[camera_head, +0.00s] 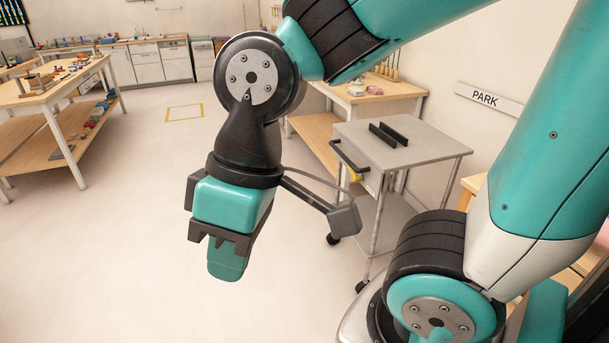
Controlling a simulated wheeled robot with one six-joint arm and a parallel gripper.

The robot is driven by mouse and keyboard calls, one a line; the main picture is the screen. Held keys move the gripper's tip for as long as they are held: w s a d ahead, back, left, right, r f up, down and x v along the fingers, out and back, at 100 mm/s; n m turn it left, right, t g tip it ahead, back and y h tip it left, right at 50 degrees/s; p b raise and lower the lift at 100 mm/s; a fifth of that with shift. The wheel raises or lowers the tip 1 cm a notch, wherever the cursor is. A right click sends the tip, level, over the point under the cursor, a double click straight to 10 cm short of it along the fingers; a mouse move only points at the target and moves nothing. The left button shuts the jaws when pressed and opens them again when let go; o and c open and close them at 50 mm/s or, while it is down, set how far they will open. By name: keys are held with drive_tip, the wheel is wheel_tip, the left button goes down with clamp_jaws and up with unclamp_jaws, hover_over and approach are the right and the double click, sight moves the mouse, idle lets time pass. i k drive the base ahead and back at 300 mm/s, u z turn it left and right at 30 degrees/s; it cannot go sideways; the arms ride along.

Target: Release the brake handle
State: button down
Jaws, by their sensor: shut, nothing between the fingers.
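A grey metal cart (430,143) stands right of the middle, behind my arm. A black bar handle (348,156) slants along its left side, and a small yellow part (357,177) shows just below it. I cannot tell which of these is the brake handle. My gripper (227,264) points down over open floor, left of the cart and apart from it. It is shut and empty. My arm hides part of the cart's lower left side.
A wooden bench (372,97) stands behind the cart, and a PARK sign (488,98) hangs on the right wall. A long workbench (40,92) with small items is at the left. A yellow floor square (184,112) lies farther back. The middle floor is clear.

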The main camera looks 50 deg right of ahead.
sight(360, 178)
drive_tip(key=u, duration=0.6)
drive_tip(key=i, duration=1.6)
drive_tip(key=z, duration=0.6)
drive_tip(key=i, duration=0.6)
drive_tip(key=z, duration=0.45)
